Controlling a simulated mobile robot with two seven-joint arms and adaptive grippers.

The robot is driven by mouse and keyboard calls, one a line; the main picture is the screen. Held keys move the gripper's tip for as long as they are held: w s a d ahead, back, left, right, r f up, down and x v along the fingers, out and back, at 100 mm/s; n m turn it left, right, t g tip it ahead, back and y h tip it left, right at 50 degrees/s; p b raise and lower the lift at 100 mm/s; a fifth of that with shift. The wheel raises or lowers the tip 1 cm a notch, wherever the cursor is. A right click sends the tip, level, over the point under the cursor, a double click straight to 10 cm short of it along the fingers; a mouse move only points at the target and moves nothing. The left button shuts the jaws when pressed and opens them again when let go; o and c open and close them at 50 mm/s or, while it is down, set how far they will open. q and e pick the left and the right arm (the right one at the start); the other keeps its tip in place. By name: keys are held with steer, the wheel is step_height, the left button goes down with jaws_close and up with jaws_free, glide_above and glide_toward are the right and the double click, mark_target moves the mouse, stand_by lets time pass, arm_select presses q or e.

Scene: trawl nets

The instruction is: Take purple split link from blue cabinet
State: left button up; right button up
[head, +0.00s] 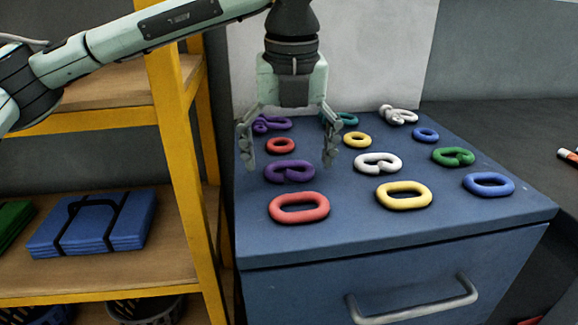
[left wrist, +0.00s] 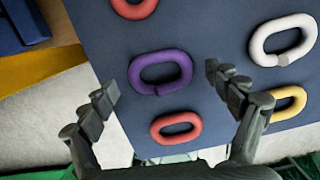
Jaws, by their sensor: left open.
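A purple split link (head: 289,180) lies flat on top of the blue cabinet (head: 350,240). It also shows in the left wrist view (left wrist: 160,91), its gap on one long side. A second purple link (head: 272,123) lies at the cabinet's back left, partly hidden by my left gripper. My left gripper (head: 289,158) points down, open and empty, above the nearer purple link. In the left wrist view its fingers stand apart on either side of that link. My right gripper is not in view.
A small red ring (head: 281,145) and a larger red ring (head: 299,208) lie close behind and before the nearer purple link. White split links (head: 378,163), yellow (head: 403,195), green and blue links lie to the right. A yellow-framed shelf (head: 180,160) stands close on the left.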

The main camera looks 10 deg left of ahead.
arm_select(q)
steer(key=shift+f, duration=0.1)
steer(key=shift+c, duration=0.2)
steer(key=c, duration=1.7)
steer(key=shift+c, duration=0.8)
